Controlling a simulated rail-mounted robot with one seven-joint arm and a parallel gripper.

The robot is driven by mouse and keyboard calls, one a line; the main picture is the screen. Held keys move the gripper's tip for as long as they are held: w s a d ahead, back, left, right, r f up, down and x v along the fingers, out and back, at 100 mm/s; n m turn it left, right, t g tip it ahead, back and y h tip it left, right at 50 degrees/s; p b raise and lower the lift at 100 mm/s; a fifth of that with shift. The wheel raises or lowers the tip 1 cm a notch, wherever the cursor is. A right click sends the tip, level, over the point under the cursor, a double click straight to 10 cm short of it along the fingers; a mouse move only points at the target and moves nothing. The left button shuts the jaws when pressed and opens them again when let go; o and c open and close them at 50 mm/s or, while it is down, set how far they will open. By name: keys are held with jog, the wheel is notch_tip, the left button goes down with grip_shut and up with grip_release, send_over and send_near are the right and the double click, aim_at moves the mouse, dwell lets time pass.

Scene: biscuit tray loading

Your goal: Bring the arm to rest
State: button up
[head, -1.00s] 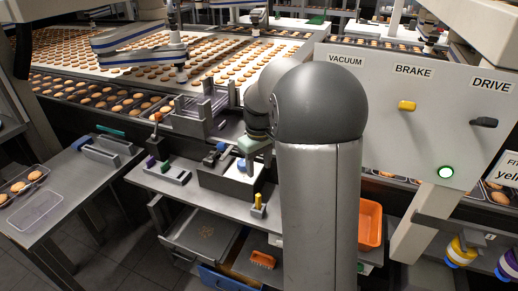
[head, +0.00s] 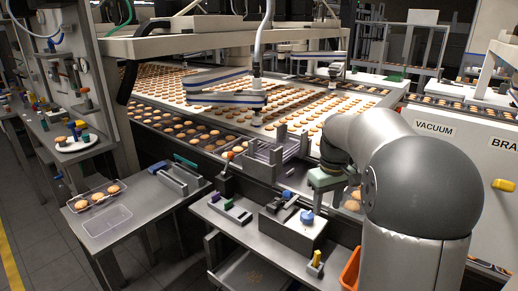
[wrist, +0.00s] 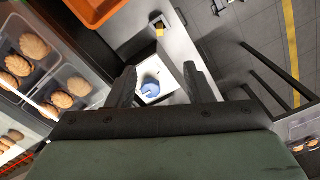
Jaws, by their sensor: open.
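My gripper (head: 325,205) hangs from my arm with its fingers pointing down, above the right part of the workbench (head: 243,232). It is open and empty. In the wrist view my gripper's two dark fingers (wrist: 160,80) are spread wide apart. A box with a round blue knob (head: 307,216) stands on the bench, below and left of my gripper in the head view. The blue knob also shows between the fingers in the wrist view (wrist: 150,86), apart from them.
A conveyor of biscuits (head: 225,100) runs behind the bench. An orange bin (head: 350,270) is at the bench's lower right, partly hidden by my arm. A side table (head: 140,205) at left bears a clear tray of biscuits (head: 98,198). A yellow-topped block (head: 316,260) stands at the bench's front.

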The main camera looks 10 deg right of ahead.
jog(key=s+a+f, duration=0.2)
jog(key=s+a, duration=0.3)
jog(key=s, duration=0.3)
jog(key=s+a+f+m, duration=0.1)
jog(key=s+a+f, duration=0.2)
jog(key=s+a, duration=0.2)
jog(key=s+a+f+m, duration=0.1)
jog(key=s+a, duration=0.4)
jog(key=s, duration=0.6)
jog(key=shift+s+a+f, duration=0.2)
jog(key=shift+s+f, duration=0.05)
jog(key=shift+f, duration=0.5)
jog(key=shift+r, duration=0.1)
notch_tip(320, 180, up, 7)
jog(key=p, duration=0.7)
notch_tip(320, 180, down, 28)
jog(key=b, duration=2.6)
jog(key=shift+d+r, duration=0.2)
